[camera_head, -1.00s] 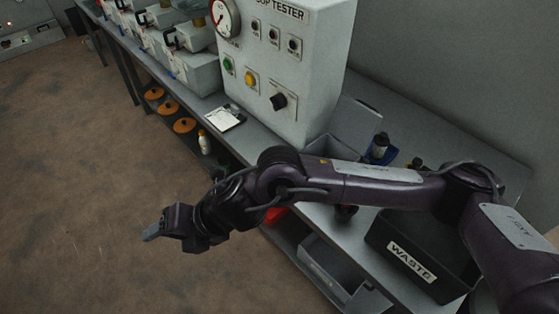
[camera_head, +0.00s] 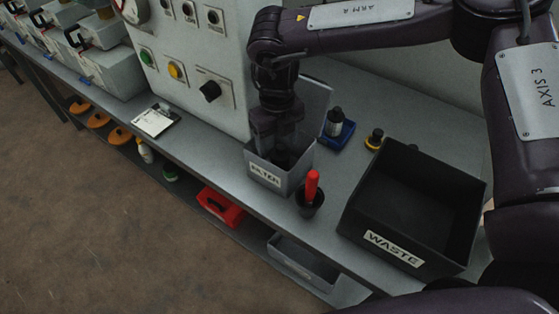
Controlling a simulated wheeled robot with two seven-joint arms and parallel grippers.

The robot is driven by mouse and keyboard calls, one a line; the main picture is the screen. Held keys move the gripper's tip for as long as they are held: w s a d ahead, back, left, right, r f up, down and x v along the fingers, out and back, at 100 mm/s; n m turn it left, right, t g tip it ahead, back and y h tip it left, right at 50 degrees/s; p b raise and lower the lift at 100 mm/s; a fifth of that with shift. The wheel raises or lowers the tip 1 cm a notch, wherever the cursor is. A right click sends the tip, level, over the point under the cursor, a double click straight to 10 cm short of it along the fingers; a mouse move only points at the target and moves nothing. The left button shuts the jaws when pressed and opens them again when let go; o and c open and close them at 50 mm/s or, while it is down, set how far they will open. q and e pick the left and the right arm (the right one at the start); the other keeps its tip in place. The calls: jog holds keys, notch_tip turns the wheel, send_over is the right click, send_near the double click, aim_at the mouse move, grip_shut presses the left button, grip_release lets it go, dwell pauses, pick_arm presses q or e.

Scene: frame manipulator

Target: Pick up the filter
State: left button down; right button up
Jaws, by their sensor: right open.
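A small grey bin (camera_head: 297,176) labelled FILTER stands at the table's front edge, just right of the tester. My right gripper (camera_head: 283,158) points down into this bin, with its fingertips inside or right at the opening. It is open, though its dark fingers are hard to make out against the bin. No filter can be made out; whatever lies in the bin is hidden by the gripper and the bin walls. My left gripper is not in view.
A black WASTE bin (camera_head: 390,236) stands to the right. A dark cup with a red-handled tool (camera_head: 311,188) is close beside the filter bin. A blue-based bottle (camera_head: 336,125) and a yellow-black item (camera_head: 374,139) lie behind. The tester (camera_head: 195,62) rises at left.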

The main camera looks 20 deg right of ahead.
aim_at(280, 155)
jog(key=f, duration=0.1)
jog(key=f+p, duration=0.1)
jog(key=f, duration=0.1)
jog(key=f+p, duration=0.1)
jog(key=f, duration=0.1)
jog(key=shift+w+d+f, duration=0.1)
jog(key=shift+d+f, duration=0.15)
jog(key=shift+d, duration=0.15)
jog(key=shift+f, duration=0.35)
jog(key=shift+c, duration=0.5)
jog(key=c, duration=0.9)
jog(key=shift+c, duration=0.5)
jog(key=shift+r, duration=0.15)
